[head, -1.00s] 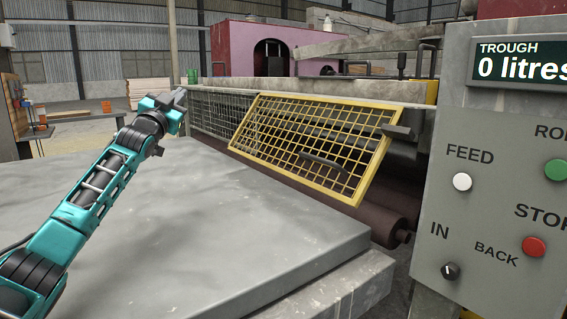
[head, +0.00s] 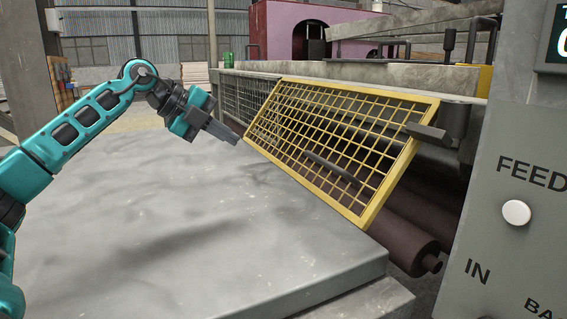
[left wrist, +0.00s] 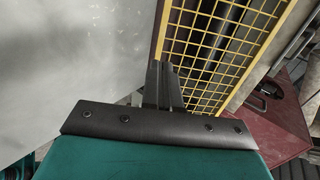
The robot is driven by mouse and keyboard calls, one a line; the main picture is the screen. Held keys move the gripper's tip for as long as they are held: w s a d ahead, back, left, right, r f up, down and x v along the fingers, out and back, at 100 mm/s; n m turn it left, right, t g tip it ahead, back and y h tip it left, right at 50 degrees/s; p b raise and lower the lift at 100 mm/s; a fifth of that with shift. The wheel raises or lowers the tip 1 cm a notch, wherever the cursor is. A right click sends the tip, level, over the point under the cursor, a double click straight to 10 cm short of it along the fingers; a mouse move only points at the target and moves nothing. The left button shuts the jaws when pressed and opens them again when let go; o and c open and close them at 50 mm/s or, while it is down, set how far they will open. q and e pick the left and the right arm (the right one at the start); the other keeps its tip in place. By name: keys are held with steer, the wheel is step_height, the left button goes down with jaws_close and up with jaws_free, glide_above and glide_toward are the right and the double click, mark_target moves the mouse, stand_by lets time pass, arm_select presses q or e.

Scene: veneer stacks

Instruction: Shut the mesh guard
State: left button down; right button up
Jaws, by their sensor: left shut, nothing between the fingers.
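The mesh guard (head: 338,140) is a yellow frame with yellow wire mesh. It hangs tilted outward over dark rollers, its lower edge standing away from the machine. A dark bar handle (head: 333,168) sits on its lower part. My left gripper (head: 234,139) is shut and empty, just left of the guard's left edge, above the grey slab; I cannot tell whether it touches the frame. In the left wrist view the shut fingers (left wrist: 163,75) point at the guard's yellow edge (left wrist: 212,45). My right gripper is not in view.
A wide grey slab table (head: 170,220) fills the front. Brown rollers (head: 405,240) lie below the guard. A grey mesh fence (head: 248,92) runs behind the gripper.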

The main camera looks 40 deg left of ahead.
mark_target(285, 170)
arm_select(q)
steer(key=x, duration=1.3)
steer(key=shift+w+d+f+b, duration=0.2)
steer(key=shift+b, duration=0.1)
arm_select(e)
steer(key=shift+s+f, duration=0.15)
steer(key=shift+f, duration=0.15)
arm_select(q)
steer(key=shift+f, duration=0.1)
